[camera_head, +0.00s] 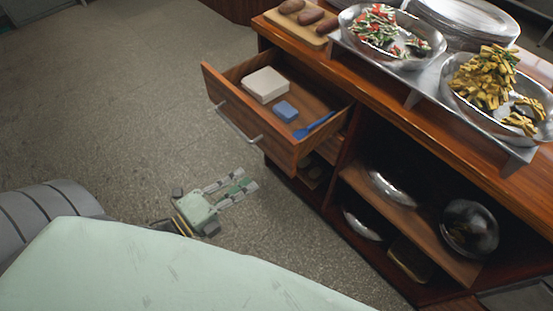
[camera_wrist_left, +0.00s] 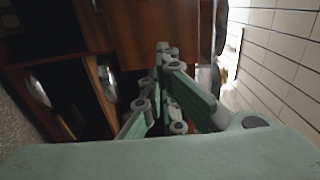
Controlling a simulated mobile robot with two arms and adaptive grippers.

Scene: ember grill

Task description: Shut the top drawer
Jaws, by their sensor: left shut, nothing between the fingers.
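The top drawer (camera_head: 281,138) of the wooden counter is pulled open, with its front panel facing the lower left in the head view. A metal bar handle (camera_head: 238,125) is on that front. A cream box (camera_head: 265,85), a small blue block (camera_head: 286,111) and a blue utensil (camera_head: 314,125) lie inside. My left gripper (camera_head: 248,181) is below the drawer front in the picture, apart from the handle, shut and empty. Its closed fingers also show in the left wrist view (camera_wrist_left: 163,50), with the cabinet behind. My right gripper is not in view.
The counter top (camera_head: 345,70) carries a board of brown items (camera_head: 302,22), food bowls and stacked plates (camera_head: 465,18). Open shelves (camera_head: 405,215) hold shiny metal bowls. The floor (camera_head: 120,110) left of the drawer is clear.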

